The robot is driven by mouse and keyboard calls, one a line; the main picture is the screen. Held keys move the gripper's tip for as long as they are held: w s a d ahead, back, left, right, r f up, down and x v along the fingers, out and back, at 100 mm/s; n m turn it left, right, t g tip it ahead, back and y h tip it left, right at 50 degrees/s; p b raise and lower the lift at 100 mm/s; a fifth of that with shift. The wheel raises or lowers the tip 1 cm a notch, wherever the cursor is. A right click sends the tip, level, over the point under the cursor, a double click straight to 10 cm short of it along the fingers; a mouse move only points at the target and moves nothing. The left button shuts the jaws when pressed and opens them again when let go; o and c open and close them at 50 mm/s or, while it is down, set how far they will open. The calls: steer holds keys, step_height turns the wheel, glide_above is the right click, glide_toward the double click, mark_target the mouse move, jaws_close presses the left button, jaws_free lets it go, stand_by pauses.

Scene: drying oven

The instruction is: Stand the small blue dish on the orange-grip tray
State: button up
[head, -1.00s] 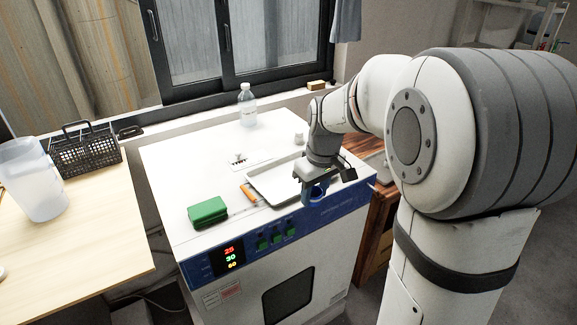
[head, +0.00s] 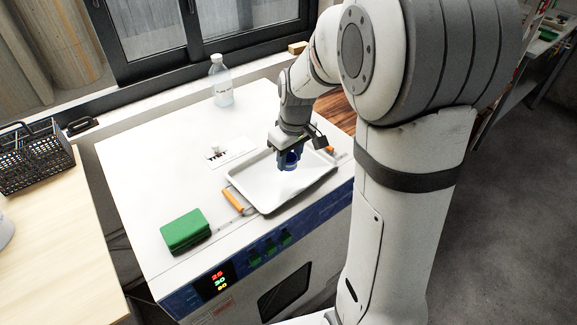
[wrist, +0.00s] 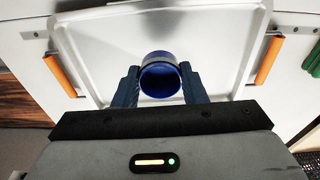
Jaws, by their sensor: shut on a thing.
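The small blue dish (head: 290,161) is held between the fingers of my gripper (head: 289,158). In the wrist view the dish (wrist: 160,78) shows its round open rim, with my gripper (wrist: 160,88) shut on its two sides. The white orange-grip tray (head: 262,199) lies on top of the oven, with an orange grip (head: 232,201) at its left end. The tray (wrist: 105,35) also fills the middle of the wrist view, behind the dish. The dish is over the tray's area; its exact height above the tray floor cannot be told.
A green box (head: 184,231) lies on the white oven top (head: 160,190), left of the tray. A clear bottle (head: 221,82) stands at the back. A black basket (head: 35,160) is on the wooden table at left. The oven's front edge is close to the tray.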

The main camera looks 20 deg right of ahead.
mark_target(290, 169)
steer(key=shift+s+f, duration=0.1)
steer(key=shift+f, duration=2.05)
steer(key=o, duration=0.5)
steer(key=shift+f, duration=0.2)
steer(key=o, duration=0.5)
steer(key=shift+r, duration=0.1)
steer(key=shift+c, duration=0.2)
